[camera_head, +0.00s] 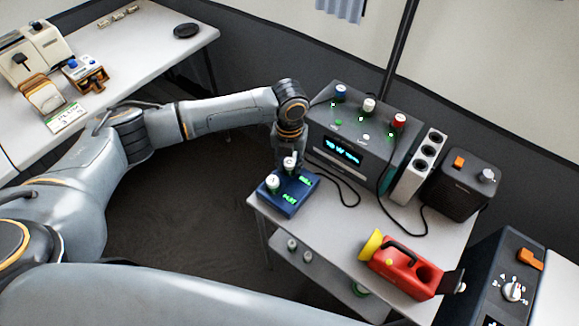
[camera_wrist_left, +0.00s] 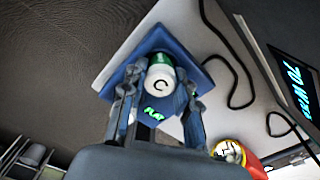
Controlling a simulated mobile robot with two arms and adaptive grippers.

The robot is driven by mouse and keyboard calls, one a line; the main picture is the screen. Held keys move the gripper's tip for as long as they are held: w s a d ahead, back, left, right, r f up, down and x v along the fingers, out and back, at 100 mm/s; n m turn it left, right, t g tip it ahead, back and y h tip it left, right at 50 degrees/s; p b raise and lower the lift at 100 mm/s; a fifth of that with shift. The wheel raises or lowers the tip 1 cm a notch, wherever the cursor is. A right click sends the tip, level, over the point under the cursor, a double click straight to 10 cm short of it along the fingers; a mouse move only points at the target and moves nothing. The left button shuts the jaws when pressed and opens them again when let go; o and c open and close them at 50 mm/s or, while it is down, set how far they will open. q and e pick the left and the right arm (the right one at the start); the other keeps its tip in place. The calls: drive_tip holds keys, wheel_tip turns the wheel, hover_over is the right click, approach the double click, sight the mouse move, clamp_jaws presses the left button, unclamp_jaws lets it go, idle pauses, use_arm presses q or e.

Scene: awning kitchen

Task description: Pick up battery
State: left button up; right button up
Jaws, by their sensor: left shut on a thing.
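A white-topped battery (camera_head: 290,163) stands at the blue charger box (camera_head: 291,198) near the left corner of the small table. In the left wrist view this battery (camera_wrist_left: 160,76) shows a white cap and a green band. My left gripper (camera_wrist_left: 160,82) is shut on it, one finger on each side. In the head view my left gripper (camera_head: 290,152) reaches down from above, and the battery's lower part is hidden. A second white-topped battery (camera_head: 272,182) stands on the charger's left side. I cannot tell whether the held battery touches the charger. My right gripper is out of view.
Behind the charger stands a grey device (camera_head: 362,135) with a lit display and coloured knobs. A power strip (camera_head: 418,165), a black box (camera_head: 461,184) and a red flashlight (camera_head: 405,268) are to the right. Black cables lie on the small table (camera_head: 335,225).

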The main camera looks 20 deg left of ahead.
sight(290, 162)
use_arm(q)
drive_tip(key=shift+w+r, duration=0.1)
drive_tip(key=shift+r, duration=0.35)
wheel_tip(290, 162, up, 2)
drive_tip(key=shift+r+b, duration=0.15)
drive_tip(key=shift+b, duration=0.25)
drive_tip(key=s+d+r, duration=0.9)
drive_tip(key=s+r, duration=0.1)
drive_tip(key=shift+s+d+b, duration=0.15)
drive_tip(key=shift+s+b, duration=0.15)
drive_tip(key=shift+b, duration=0.05)
